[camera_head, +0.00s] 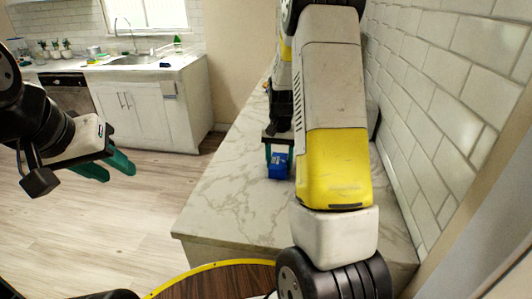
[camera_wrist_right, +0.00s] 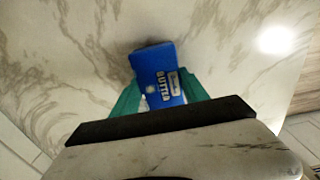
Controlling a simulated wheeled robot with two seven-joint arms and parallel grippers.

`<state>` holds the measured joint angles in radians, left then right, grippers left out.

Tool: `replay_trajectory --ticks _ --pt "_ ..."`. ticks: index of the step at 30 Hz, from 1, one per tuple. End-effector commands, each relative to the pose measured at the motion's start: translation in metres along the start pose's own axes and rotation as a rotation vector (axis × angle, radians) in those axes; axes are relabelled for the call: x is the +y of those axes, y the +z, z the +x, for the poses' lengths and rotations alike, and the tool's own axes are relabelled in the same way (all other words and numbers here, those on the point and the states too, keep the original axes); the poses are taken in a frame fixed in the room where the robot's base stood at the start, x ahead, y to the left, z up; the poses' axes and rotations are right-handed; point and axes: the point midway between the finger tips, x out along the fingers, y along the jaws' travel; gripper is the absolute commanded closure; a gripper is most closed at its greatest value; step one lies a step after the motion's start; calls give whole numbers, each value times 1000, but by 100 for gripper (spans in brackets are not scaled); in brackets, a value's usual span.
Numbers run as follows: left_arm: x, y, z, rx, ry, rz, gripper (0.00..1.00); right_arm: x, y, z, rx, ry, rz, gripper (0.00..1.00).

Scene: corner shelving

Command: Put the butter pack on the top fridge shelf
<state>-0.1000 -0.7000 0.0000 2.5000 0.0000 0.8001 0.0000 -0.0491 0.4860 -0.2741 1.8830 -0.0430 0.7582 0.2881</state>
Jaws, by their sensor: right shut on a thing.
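The butter pack (camera_head: 278,166) is a small blue box with "BUTTER" lettering, at the marble counter. It also shows in the right wrist view (camera_wrist_right: 160,75), between the teal fingers. My right gripper (camera_head: 279,152) is shut on it and points down at the counter. I cannot tell whether the pack touches the counter top. My left gripper (camera_head: 112,168) is open and empty, held over the floor at the left. No fridge shelf can be made out in these views.
The marble counter (camera_head: 225,190) runs along a white tiled wall (camera_head: 440,90) on the right, and its front part is bare. My right arm hides some of it. A sink cabinet (camera_head: 150,105) stands at the back left. The wooden floor (camera_head: 100,225) is clear.

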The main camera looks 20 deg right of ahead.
Motion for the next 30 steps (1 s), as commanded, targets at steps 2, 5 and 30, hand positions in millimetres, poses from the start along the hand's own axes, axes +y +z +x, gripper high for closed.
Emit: replay_trajectory --ticks 2,5,30 --pt "0 0 0 0 0 0 64 0 0 2 0 0 0 100" --pt "0 0 0 0 0 0 64 0 0 3 0 0 0 38" --pt "0 0 0 0 0 0 64 0 -1 -76 4 -2 -1 26"
